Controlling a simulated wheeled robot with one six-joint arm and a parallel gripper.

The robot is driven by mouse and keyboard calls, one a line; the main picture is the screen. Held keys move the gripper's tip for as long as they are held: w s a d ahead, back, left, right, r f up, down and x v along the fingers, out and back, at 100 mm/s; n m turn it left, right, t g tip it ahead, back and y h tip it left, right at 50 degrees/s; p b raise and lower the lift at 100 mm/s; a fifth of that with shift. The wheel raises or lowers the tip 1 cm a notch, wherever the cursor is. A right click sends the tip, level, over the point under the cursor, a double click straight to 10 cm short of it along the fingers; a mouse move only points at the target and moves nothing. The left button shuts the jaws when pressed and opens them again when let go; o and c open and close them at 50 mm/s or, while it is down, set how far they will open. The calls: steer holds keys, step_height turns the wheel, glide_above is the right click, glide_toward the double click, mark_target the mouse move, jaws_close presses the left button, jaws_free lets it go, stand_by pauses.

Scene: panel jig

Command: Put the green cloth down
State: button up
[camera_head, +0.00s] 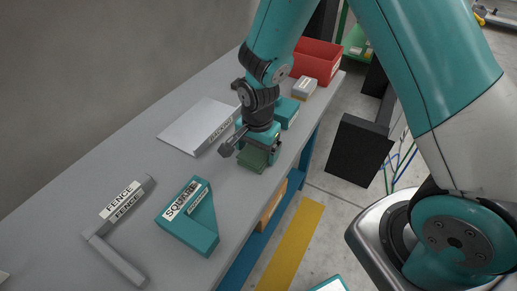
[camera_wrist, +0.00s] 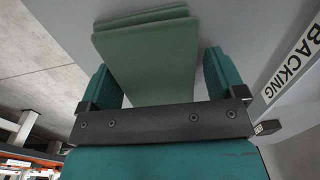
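The green cloth (camera_head: 252,160) is a folded, layered pad at the right edge of the grey bench, right under my gripper (camera_head: 258,148). In the wrist view the cloth (camera_wrist: 150,62) lies between my two teal fingers (camera_wrist: 162,82), with its layered edge at the top. The fingers stand wide apart, and a narrow strip of grey shows between the cloth and the right finger. My gripper looks open around the cloth. The cloth seems to rest on or very close to the bench; the gripper partly hides it in the head view.
On the bench (camera_head: 95,190) are a backing plate (camera_head: 190,124), a teal square (camera_head: 190,234), a fence (camera_head: 117,262), a teal block (camera_head: 287,113), a small grey-topped box (camera_head: 304,87) and a red bin (camera_head: 316,62). Bare bench shows between the backing plate and the square.

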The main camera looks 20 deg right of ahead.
mark_target(259, 151)
steer(key=shift+s+d+f, duration=0.25)
steer(key=shift+s+f, duration=0.25)
steer(key=shift+f, duration=0.2)
steer(key=shift+r+p, duration=0.3)
steer(key=shift+r, duration=0.05)
step_height(259, 151, up, 13)
steer(key=s+a+r+n+y, duration=0.2)
steer(key=s+r+n, duration=0.4)
steer(key=s+n, duration=0.3)
steer(key=s+a+r+n+y, duration=0.2)
steer(key=s+r+n, duration=0.4)
steer(key=s+n, duration=0.3)
steer(key=shift+a+p, duration=0.35)
steer(key=shift+r, duration=0.25)
step_height(259, 151, up, 3)
steer(key=p, duration=0.2)
steer(key=shift+f+p, duration=0.2)
steer(key=shift+p, duration=0.2)
